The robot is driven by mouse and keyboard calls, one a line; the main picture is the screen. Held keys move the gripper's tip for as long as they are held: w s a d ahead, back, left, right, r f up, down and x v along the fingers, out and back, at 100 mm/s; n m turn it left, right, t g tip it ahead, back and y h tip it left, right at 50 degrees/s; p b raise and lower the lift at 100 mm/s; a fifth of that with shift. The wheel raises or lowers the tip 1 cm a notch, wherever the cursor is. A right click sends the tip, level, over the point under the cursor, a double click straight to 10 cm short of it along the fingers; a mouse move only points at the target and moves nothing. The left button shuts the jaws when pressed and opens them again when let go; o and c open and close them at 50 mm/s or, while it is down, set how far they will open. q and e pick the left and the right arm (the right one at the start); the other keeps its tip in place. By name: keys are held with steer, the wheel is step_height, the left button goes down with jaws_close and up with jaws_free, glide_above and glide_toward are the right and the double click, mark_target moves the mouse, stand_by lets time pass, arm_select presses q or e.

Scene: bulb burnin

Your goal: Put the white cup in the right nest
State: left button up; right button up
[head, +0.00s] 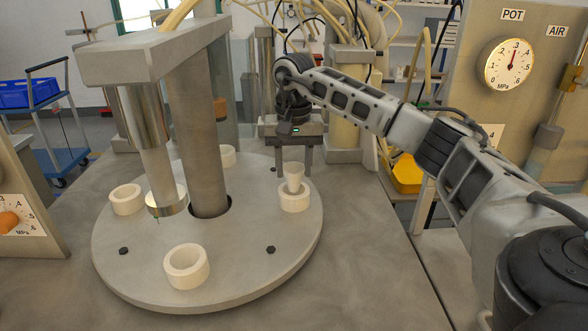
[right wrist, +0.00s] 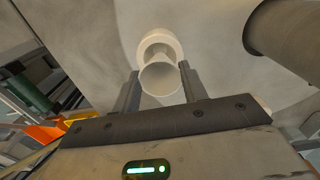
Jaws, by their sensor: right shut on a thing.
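The white cup (head: 295,173) is a small funnel-like cup, wide at the top and narrow below. It stands upright at the right nest (head: 294,202), a thick cream ring on the round plate. Its narrow lower end is at the ring's opening; I cannot tell whether it rests on the bottom. My right gripper (head: 294,168) is shut on the cup, fingers at both sides. In the right wrist view the cup's round mouth (right wrist: 160,79) lies between the fingertips (right wrist: 160,84), with the nest (right wrist: 158,40) partly hidden behind it. My left gripper is not in view.
The round plate (head: 230,262) carries other cream rings at the front (head: 187,266), left (head: 127,199) and back (head: 228,156). A thick grey column (head: 197,120) rises from it, with a metal cylinder (head: 143,125) hanging over the left side. Dark studs dot the plate.

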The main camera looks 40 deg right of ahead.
steer(key=shift+f, duration=0.7)
steer(key=shift+f, duration=0.1)
steer(key=shift+f, duration=0.5)
steer(key=o, duration=0.9)
step_height(320, 180, up, 13)
steer(key=shift+r+p, duration=0.15)
steer(key=shift+p, duration=0.55)
